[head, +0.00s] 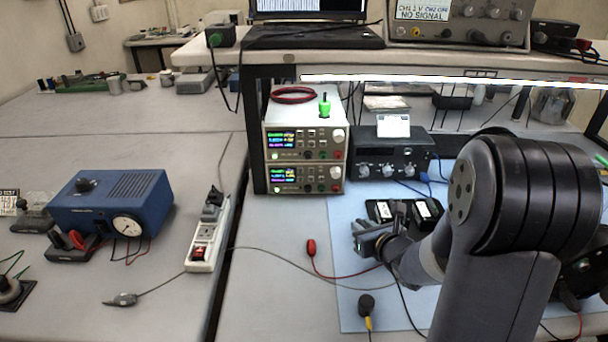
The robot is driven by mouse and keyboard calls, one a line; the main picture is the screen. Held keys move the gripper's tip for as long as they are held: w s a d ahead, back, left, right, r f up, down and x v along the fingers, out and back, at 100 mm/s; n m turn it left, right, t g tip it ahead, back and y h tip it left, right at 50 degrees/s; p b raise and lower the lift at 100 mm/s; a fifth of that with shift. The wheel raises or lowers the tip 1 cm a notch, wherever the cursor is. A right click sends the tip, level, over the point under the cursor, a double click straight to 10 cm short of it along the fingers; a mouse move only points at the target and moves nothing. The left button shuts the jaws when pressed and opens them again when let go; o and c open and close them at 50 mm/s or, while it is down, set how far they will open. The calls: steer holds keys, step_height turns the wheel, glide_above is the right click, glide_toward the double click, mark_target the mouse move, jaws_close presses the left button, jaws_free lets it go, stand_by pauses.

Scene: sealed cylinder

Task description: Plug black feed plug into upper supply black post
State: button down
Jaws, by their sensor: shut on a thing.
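Two bench supplies are stacked under the shelf. The upper supply (291,142) has a lit display, a knob and small posts low on its front panel. Its black post (311,156) is small and hard to make out. My gripper (360,240) is over the blue mat, in front of and to the right of the supplies, well apart from them. It is shut on what appears to be the black feed plug, which is mostly hidden by the fingers. A red plug (311,248) on a red lead lies on the bench left of my gripper.
The lower supply (290,179) has similar posts. A black box with knobs (391,155) stands right of the stack. A power strip (207,240) and thin cables lie left. The shelf overhangs the supplies.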

stand_by(0.3)
steer(key=w+a+r+m, duration=0.1)
steer(key=a+m, duration=0.1)
steer(key=w+a+r+m+y+b, duration=0.1)
steer(key=a+r+m, duration=0.1)
steer(key=m, duration=0.1)
steer(key=w+a+r+m+t+b, duration=0.1)
steer(key=a+m, duration=0.1)
steer(key=m, duration=0.1)
steer(key=shift+w+r, duration=0.3)
steer(key=shift+w, duration=0.05)
steer(key=w+a+r+m+t+y+b, duration=0.1)
steer(key=w+a+r+m+t+y, duration=0.1)
steer(key=a+r+m, duration=0.3)
steer(key=a+m, duration=0.1)
steer(key=m, duration=0.2)
steer(key=shift+a+r+m+t, duration=0.25)
steer(key=shift+r+m+t, duration=0.1)
steer(key=shift+m+t, duration=0.05)
steer(key=shift+w+p, duration=1.4)
steer(key=shift+w, duration=1.5)
steer(key=shift+b, duration=1.8)
